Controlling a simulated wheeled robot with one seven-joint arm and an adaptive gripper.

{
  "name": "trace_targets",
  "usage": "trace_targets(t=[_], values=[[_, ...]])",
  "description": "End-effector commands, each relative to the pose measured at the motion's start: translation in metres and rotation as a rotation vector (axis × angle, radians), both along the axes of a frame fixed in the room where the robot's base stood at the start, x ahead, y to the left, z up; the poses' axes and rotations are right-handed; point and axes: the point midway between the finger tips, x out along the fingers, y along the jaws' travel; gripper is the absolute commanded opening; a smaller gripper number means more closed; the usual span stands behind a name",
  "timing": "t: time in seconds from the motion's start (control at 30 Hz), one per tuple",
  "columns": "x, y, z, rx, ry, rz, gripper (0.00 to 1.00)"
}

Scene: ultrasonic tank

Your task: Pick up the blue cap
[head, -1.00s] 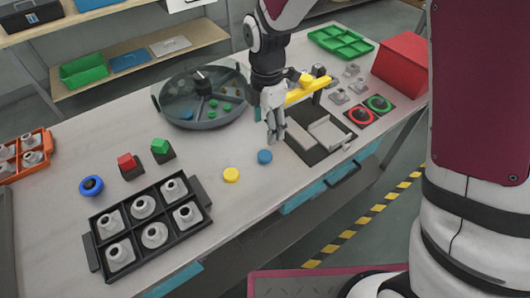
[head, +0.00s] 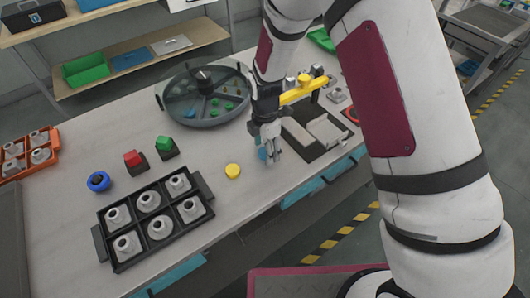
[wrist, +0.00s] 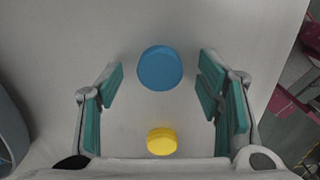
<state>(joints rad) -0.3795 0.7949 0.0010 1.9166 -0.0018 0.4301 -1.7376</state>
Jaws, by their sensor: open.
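The blue cap (wrist: 160,68) is a flat round disc on the pale table, between and a little beyond my open fingers in the wrist view. In the head view my gripper (head: 270,154) is low over the table at the cap's spot and hides most of it. My gripper (wrist: 161,95) is open with teal pads on both sides, and nothing is held. A yellow cap (wrist: 161,141) lies nearer the palm in the wrist view. The yellow cap (head: 233,171) is left of my gripper in the head view.
A black tray (head: 112,262) of grey fittings stands at the front left. Red (head: 133,158) and green (head: 163,142) blocks and a blue ring (head: 98,181) lie behind it. A round tank (head: 180,118) is at the back. A yellow-handled fixture (head: 303,92) and a dark tray (head: 310,158) are right of my gripper.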

Motion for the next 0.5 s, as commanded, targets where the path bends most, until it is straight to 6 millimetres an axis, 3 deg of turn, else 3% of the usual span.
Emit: trace_targets(t=[0.27,0.43,0.5], values=[[0.0002,0.0001,-0.0035,0.0,0.0,0.0,0.6],[0.0001,0.0001,-0.0034,0.0,0.0,-0.001,0.28],[0.0001,0.0,-0.0034,0.0,0.0,-0.001,0.24]])
